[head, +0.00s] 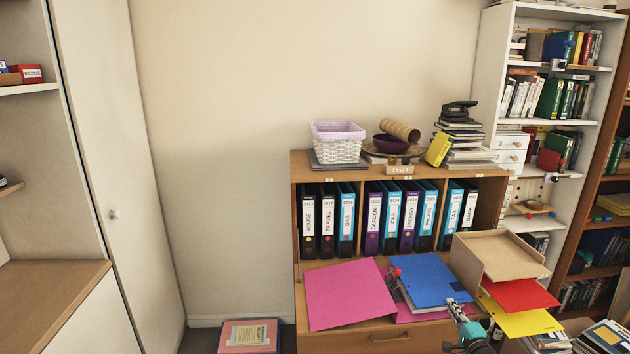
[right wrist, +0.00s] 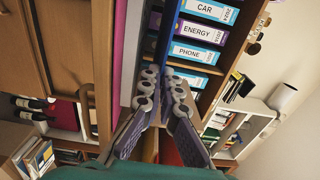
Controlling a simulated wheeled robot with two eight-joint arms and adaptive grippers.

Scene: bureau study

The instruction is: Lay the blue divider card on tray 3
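The blue divider card (head: 428,278) is in the head view, above the bureau's fold-down front, with pink sheets beside and below it. My right gripper (head: 458,308) is at its front right corner. In the right wrist view the fingertips (right wrist: 161,74) are close together, with the card's blue edge (right wrist: 165,30) between them. A wooden tray stack (head: 505,248) stands right of the card, with a red sheet (head: 522,293) and a yellow sheet (head: 522,320) sticking out. No tray number is readable, so I cannot tell which is tray 3. My left gripper is out of view.
A large pink folder (head: 345,294) lies left of the card. Binders (head: 377,215) stand in a row behind it. A basket (head: 337,145) and a pile of books (head: 462,140) are on the bureau top. The wall at left is clear.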

